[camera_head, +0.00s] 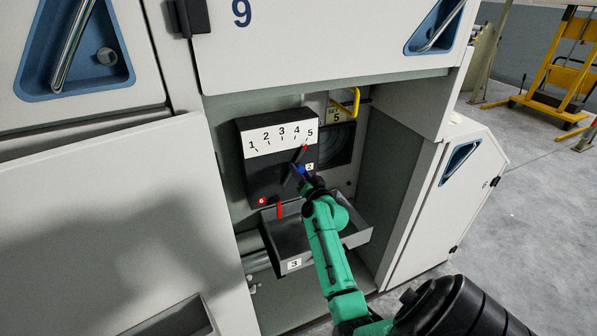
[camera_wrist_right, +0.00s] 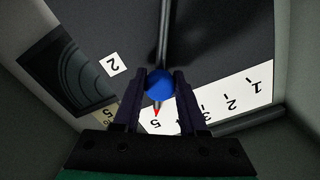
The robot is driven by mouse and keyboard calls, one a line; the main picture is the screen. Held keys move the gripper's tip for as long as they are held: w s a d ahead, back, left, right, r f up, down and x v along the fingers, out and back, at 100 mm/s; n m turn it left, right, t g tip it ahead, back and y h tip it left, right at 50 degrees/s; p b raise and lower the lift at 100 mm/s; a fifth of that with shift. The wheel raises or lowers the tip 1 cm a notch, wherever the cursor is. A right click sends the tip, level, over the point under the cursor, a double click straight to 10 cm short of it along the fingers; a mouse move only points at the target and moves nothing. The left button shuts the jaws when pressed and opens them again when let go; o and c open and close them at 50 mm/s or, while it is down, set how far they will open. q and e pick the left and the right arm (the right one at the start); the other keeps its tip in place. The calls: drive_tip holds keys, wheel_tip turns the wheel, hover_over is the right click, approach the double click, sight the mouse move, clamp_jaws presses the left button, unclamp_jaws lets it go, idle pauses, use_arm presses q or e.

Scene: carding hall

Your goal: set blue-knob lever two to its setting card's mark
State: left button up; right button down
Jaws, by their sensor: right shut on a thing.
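The lever's blue knob (camera_head: 301,169) stands out from a black box (camera_head: 265,178) with a white scale (camera_head: 262,141) numbered 1 to 5. A small label "2" (camera_head: 310,167) is beside it. My right gripper (camera_wrist_right: 158,88) is shut on the blue knob (camera_wrist_right: 160,82), a finger on each side. The lever's red pointer tip (camera_wrist_right: 156,112) lies at the 5 in the right wrist view. A setting card (camera_head: 335,115) reading "SET 5" is behind the box, at its right. My left gripper is out of view.
A grey tray labelled 3 (camera_head: 295,264) juts out below the box, under my right arm. A red handle (camera_head: 279,211) stands near its back edge. A yellow handle (camera_head: 348,105) is at the upper right of the recess. Cabinet walls close in both sides.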

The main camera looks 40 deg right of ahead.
drive_tip(key=shift+c, duration=2.3)
unclamp_jaws()
drive_tip(key=shift+d, duration=0.1)
drive_tip(key=v, duration=1.4)
drive_tip(key=shift+s, duration=0.3)
